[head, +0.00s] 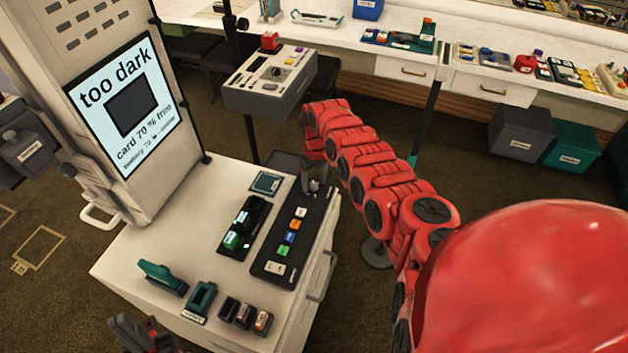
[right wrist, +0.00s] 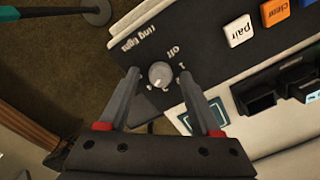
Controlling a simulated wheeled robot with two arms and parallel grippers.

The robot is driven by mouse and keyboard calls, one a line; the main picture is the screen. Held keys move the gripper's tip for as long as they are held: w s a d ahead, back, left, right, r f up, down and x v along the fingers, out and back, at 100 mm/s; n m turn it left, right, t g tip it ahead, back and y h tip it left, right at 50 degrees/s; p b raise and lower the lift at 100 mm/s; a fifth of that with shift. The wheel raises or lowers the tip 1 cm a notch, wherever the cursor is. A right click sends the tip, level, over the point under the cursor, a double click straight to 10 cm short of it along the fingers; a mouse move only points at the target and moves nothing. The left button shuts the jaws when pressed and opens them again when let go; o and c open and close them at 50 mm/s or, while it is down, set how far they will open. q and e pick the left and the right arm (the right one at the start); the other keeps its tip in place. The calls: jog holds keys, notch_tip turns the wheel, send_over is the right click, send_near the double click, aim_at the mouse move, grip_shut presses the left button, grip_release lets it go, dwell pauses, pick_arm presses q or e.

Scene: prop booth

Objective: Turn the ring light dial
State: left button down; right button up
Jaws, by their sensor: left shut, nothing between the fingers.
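The ring light dial (right wrist: 160,74) is a small round grey knob on a black panel (right wrist: 205,45), beside the printed words "ring light" and "off". In the right wrist view my right gripper (right wrist: 159,73) is open, with one fingertip on each side of the dial and a gap on both sides. In the head view my right gripper (head: 314,182) reaches down to the far end of the black button panel (head: 262,268) and largely hides the dial. My left gripper (head: 140,335) is shut and empty at the bottom left edge. A screen (head: 125,103) reads "too dark".
Coloured buttons, including a white "pair" button (right wrist: 239,30), sit along the same panel near the dial. A black dock (head: 244,228) with green-lit items lies beside it. Teal holders (head: 200,300) and small cartridges (head: 245,313) stand at the cabinet's front.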

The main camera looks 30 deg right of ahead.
grip_shut()
